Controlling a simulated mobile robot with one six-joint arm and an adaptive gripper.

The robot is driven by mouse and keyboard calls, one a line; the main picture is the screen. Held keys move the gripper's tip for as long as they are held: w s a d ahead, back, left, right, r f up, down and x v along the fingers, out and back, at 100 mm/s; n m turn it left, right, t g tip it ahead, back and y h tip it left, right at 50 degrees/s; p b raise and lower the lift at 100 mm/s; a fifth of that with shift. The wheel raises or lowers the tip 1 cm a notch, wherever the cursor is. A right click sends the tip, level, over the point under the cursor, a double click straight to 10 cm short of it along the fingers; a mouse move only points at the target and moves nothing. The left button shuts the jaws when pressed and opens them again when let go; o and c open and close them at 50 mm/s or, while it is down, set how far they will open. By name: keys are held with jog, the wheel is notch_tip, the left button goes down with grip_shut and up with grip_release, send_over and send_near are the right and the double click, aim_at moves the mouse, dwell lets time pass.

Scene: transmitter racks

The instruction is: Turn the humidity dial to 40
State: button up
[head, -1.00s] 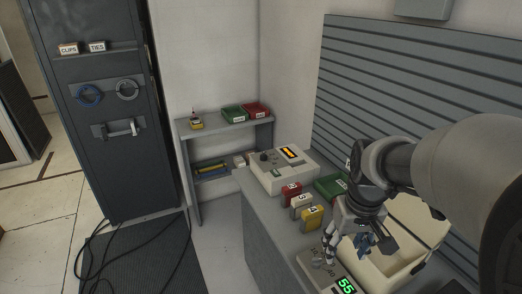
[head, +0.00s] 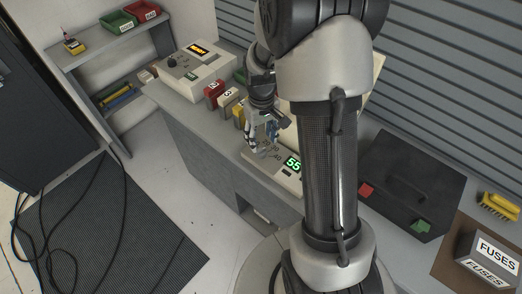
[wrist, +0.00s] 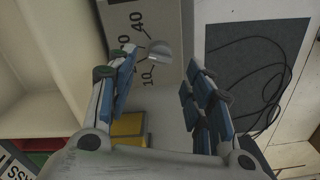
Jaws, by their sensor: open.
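The humidity unit (head: 276,172) is a pale box on the bench, with a green display (head: 293,163) reading 55. Its dial (wrist: 160,52) is a small grey rounded knob in the wrist view, beside printed marks including 40 and 10. Where the dial points is not clear. My gripper (head: 260,143) is open over the dial end of the unit and largely hides the dial in the head view. In the wrist view the dial shows between the blue-padded fingers, with gaps on both sides; contact does not show.
Red and white numbered blocks (head: 214,91) and a yellow one stand close behind my gripper. A beige console (head: 190,68) is at the far end. A black case (head: 400,180) and a FUSES box (head: 487,250) lie to the right. My arm blocks the centre.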

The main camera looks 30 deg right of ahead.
aim_at(261, 149)
notch_tip(261, 149, down, 6)
jog(key=shift+f+b, duration=0.2)
jog(key=shift+b, duration=0.45)
jog(key=c, duration=1.1)
